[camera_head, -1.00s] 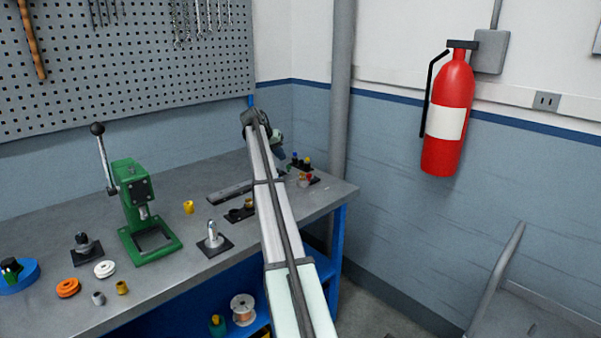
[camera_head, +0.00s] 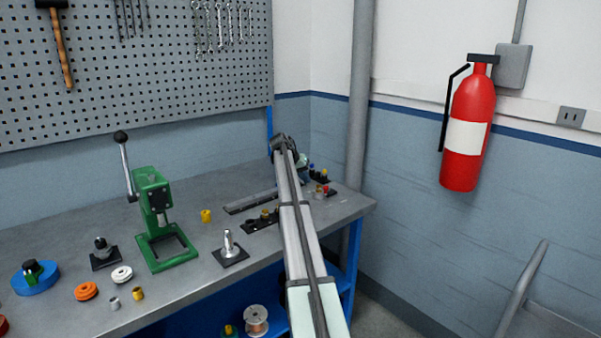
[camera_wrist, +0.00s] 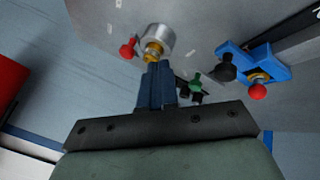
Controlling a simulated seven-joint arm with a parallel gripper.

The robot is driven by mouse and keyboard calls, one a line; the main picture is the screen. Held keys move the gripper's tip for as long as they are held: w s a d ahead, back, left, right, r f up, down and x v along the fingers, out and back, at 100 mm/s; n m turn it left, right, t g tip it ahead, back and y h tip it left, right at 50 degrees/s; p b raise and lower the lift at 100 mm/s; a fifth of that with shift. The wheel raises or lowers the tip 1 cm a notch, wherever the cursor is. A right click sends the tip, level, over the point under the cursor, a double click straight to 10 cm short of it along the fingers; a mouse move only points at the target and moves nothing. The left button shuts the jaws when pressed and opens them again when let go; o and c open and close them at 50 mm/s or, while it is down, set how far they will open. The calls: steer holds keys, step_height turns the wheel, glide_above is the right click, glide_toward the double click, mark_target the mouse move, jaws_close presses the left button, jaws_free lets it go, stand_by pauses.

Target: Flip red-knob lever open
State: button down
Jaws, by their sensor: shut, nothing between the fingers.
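Two red knobs show in the wrist view. One red knob (camera_wrist: 128,48) sits beside a silver cylinder (camera_wrist: 156,38) with a brass collar. The other red knob (camera_wrist: 257,92) is at a blue bracket (camera_wrist: 236,62) with a brass part, on the right. My gripper (camera_wrist: 157,70) is shut and empty, its fingertips close below the brass collar; I cannot tell whether they touch it. The first red knob is just left of and beyond the fingertips. In the head view a small red knob (camera_head: 326,189) shows at the bench's right end, and my arm hides part of that area.
A black knob (camera_wrist: 222,68) and a green knob (camera_wrist: 195,79) lie right of my fingers. On the bench stand a green press (camera_head: 155,215), a silver post on a black base (camera_head: 229,250) and several loose parts. The bench's right edge is close to my arm.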

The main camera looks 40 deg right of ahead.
mark_target(327, 188)
steer(key=d+f, duration=0.1)
steer(key=s+d+f, duration=0.1)
steer(key=shift+s+d+f, duration=0.2)
steer(key=shift+s+d, duration=0.05)
steer(key=shift+d, duration=0.05)
steer(key=shift+s+d+f, duration=0.2)
steer(key=shift+s+d, duration=0.55)
steer(key=shift+d, duration=0.05)
steer(key=shift+s, duration=0.1)
